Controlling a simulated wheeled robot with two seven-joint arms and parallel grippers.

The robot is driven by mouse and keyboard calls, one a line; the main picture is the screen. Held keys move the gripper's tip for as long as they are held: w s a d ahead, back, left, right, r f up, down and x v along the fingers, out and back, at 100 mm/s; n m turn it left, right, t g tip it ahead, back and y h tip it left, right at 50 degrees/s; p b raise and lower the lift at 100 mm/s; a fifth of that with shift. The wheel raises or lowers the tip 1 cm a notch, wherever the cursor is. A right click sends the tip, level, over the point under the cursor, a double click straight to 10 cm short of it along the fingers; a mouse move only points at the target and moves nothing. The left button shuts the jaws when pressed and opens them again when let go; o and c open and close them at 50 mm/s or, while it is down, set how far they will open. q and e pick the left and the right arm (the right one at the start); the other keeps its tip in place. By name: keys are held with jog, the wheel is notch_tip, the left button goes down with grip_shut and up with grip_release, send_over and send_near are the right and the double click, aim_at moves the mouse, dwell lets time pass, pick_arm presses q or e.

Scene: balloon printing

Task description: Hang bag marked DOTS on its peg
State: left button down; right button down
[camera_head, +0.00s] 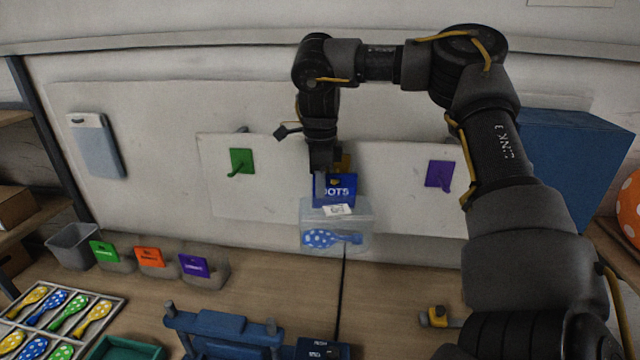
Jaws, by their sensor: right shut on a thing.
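The bag marked DOTS is a clear pouch (312,218) with a blue header card (346,187) and a blue balloon with white dots inside. My right gripper (322,172) comes down from above and is shut on the header card. The bag hangs upright in front of the white peg board (390,215). A green peg plate (241,161) is to its left and a purple peg plate (440,175) to its right. A bit of orange (344,162) shows just behind the gripper. Whether the header touches a peg there is hidden. My left gripper is not in view.
A tray of dotted balloons (110,301) lies at the front left. A blue device (222,328) is at the front middle. A blue box (575,165) stands right.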

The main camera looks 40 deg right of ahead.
jog(key=c, duration=1.4)
grip_release()
jog(key=shift+r, duration=3.75)
jog(key=s+a+b, duration=0.1)
jog(key=s+a, duration=0.4)
jog(key=a, duration=0.1)
jog(key=shift+b, duration=0.35)
jog(key=shift+a+f, duration=0.1)
